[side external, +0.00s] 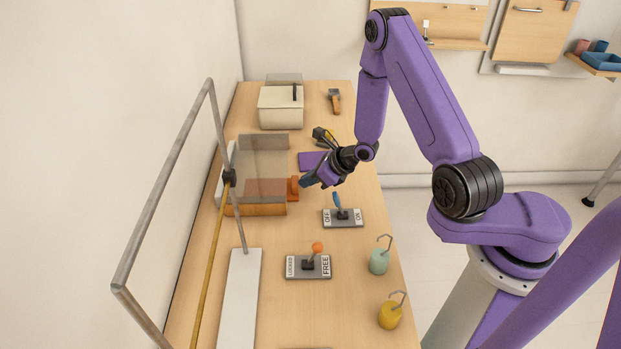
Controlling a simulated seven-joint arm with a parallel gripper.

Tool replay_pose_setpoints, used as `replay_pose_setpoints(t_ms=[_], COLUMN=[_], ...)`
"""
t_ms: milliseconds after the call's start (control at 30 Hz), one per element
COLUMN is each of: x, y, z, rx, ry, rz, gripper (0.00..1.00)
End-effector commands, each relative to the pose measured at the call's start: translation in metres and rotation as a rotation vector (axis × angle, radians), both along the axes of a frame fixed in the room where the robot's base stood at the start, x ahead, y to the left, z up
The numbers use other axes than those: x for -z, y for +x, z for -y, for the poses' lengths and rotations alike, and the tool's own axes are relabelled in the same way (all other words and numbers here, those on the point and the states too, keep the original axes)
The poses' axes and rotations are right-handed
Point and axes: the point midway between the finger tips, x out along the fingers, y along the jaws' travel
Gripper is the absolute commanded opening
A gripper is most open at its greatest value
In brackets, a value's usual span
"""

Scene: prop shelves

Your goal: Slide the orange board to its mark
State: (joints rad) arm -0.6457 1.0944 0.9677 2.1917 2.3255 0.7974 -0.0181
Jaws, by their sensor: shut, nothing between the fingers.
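An orange piece (293,187) sticks out at the right side of a low wooden box with a see-through grey panel. A flat reddish-orange area (265,188) shows through the panel, and it looks like part of the same board. My gripper (305,183) is shut and empty, its tips right beside the orange piece. I cannot tell whether they touch. The mark cannot be made out.
The wooden box (255,210) stands at the left edge of the table. Switches (342,216) and (309,266) stand in front, with green (379,261) and yellow (390,315) hooked weights. A purple pad (311,160) and a lidded box (281,107) lie behind. A metal frame (165,185) rises at left.

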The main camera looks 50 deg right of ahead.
Motion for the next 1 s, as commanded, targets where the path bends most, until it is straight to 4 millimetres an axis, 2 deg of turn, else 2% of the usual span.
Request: replay_pose_setpoints(t_ms=[167,433,767,1000], x=[0.000,0.000,-0.001,-0.019], y=[0.003,0.024,0.023,0.007], z=[-0.001,-0.010,-0.009,-0.001], rx=[-0.001,0.000,0.001,0.004], ry=[-0.001,0.000,0.000,0.000], rz=[0.001,0.000,0.000,0.001], gripper=[0.00,0.00,0.00,0.00])
